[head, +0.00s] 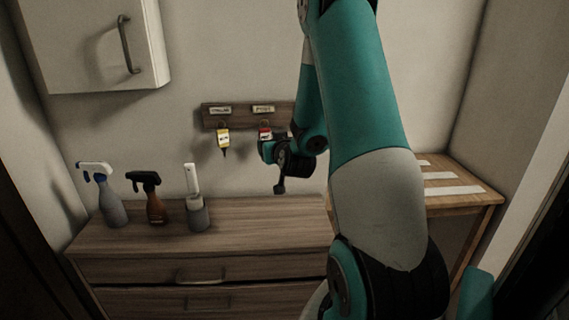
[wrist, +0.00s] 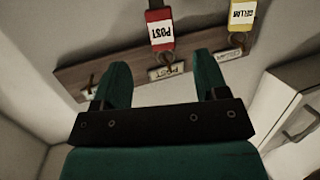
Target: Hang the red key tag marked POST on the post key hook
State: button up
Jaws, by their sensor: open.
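The red key tag marked POST (wrist: 160,28) hangs from a hook on the wooden key rack (wrist: 125,66), by the plate reading POST (wrist: 167,71); the wrist picture is upside down. In the head view the red tag (head: 265,132) shows just above my gripper (head: 267,150), partly covered by it. In the wrist view my gripper (wrist: 163,72) is open, its two teal fingers apart with nothing between them. The tag lies beyond the fingertips and looks free of them. A yellow tag (head: 223,138) hangs on the neighbouring hook, also seen in the wrist view (wrist: 241,14).
A wooden dresser (head: 240,225) stands below the rack. Two spray bottles (head: 105,195) (head: 150,198) and a brush in a grey holder (head: 196,210) stand on its left part. A white wall cupboard (head: 95,45) is at upper left. A wooden table (head: 465,190) is at right.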

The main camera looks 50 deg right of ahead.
jog(key=shift+y, duration=0.3)
jog(key=b+v, duration=0.1)
jog(key=b, duration=0.1)
jog(key=b+v, duration=0.4)
jog(key=shift+w+a+f, duration=0.1)
jog(key=shift+a+f, duration=0.1)
jog(key=shift+f, duration=0.2)
jog(key=shift+r+b+v, duration=0.15)
jog(key=shift+b+v, duration=1.25)
jog(key=shift+b, duration=0.6)
jog(key=shift+r+b+v, duration=0.1)
jog(key=shift+b+v, duration=1.3)
jog(key=shift+b, duration=0.6)
jog(key=shift+d, duration=0.15)
